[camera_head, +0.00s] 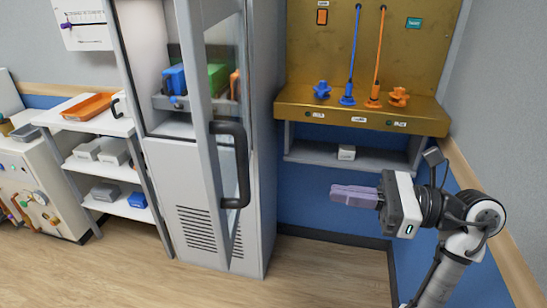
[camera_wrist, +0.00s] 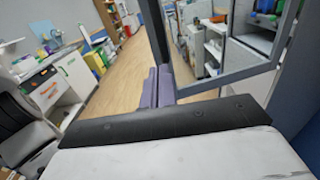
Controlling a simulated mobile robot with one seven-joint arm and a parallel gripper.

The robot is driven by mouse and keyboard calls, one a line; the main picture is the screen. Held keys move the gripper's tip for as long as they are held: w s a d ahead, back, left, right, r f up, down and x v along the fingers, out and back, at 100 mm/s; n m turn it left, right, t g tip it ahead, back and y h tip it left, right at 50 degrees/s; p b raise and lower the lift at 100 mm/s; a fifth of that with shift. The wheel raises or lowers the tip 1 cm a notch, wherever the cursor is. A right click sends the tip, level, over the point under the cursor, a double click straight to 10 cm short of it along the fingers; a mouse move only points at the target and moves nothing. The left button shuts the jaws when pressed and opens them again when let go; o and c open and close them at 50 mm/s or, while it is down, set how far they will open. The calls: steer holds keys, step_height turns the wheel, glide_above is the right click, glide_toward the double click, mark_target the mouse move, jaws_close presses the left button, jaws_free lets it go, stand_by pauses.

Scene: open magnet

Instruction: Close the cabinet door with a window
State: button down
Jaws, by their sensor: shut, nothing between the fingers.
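The cabinet (camera_head: 160,170) is tall and light grey, left of centre in the head view. Its windowed door (camera_head: 205,125) stands open, swung out toward the camera, with a grey frame and clear glass. The black door handle (camera_head: 243,165) is on the door's outer face, toward the right. My gripper (camera_head: 335,194) is to the right of the handle, apart from it, with its purple fingers together and empty, pointing left. In the wrist view, the door's frame (camera_wrist: 232,78) spans the upper right, beyond and right of my gripper (camera_wrist: 158,75).
Blue, green and orange items (camera_head: 217,78) sit on the cabinet's inner shelf. A brass-coloured panel with a ledge (camera_head: 430,118) holds blue and orange parts behind my arm. White shelves (camera_head: 110,170) with boxes stand left. Open wooden floor (camera_head: 100,270) lies in front.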

steer(key=p+x, duration=0.6)
steer(key=x, duration=0.7)
steer(key=shift+w+a, duration=0.25)
steer(key=shift+a, duration=0.05)
steer(key=shift+f, duration=0.1)
steer(key=shift+a, duration=0.15)
